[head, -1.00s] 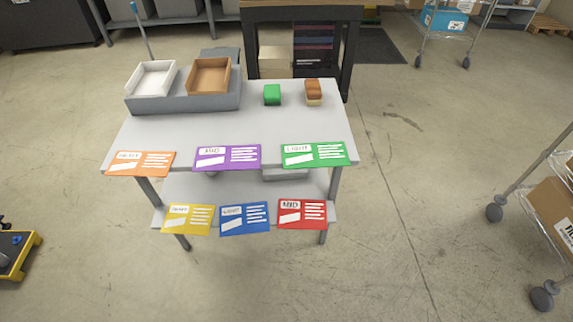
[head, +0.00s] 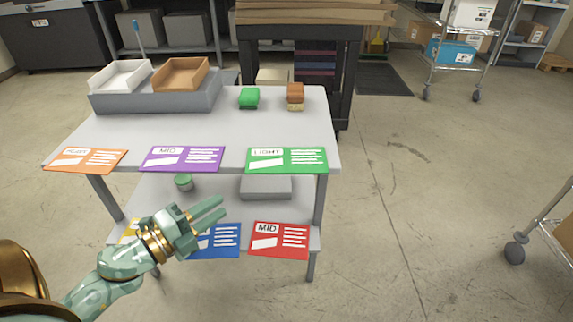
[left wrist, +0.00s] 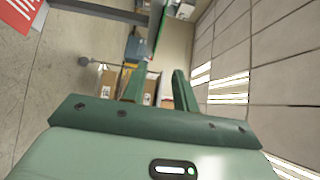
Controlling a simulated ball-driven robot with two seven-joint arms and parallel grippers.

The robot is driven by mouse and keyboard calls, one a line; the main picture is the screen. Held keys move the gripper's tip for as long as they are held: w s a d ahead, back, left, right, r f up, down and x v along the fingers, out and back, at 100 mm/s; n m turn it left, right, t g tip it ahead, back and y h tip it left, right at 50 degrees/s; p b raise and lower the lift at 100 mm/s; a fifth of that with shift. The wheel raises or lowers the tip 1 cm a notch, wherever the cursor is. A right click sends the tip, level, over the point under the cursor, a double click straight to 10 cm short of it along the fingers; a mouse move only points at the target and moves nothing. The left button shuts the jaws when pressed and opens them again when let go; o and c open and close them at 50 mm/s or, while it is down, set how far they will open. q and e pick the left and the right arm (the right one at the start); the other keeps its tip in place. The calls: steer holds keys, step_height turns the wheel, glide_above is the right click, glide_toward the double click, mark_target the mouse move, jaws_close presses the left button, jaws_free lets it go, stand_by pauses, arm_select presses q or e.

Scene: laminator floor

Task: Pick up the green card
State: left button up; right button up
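The green card (head: 287,160), marked "LIGHT", hangs at the right end of the front edge of the table's upper shelf (head: 220,130) in the head view. My left gripper (head: 216,210) is in front of the table, below and left of the green card and apart from it. It covers part of the yellow and blue cards. In the left wrist view its two fingers (left wrist: 158,90) stand apart with nothing between them. A thin green strip at the top there may be the green card seen edge-on. My right gripper is not in view.
Orange (head: 87,160) and purple (head: 182,158) cards hang left of the green one. Blue (head: 222,240) and red (head: 280,240) cards hang on the lower shelf. A green block (head: 249,98) and a brown block (head: 295,96) stand on top.

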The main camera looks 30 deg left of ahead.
arm_select(q)
glide_toward(267, 160)
steer(key=d, duration=0.4)
steer(key=b+x, duration=0.1)
steer(key=x, duration=0.5)
steer(key=shift+d, duration=0.3)
steer(key=shift+s+f, duration=0.1)
steer(key=shift+f, duration=0.05)
jaws_close()
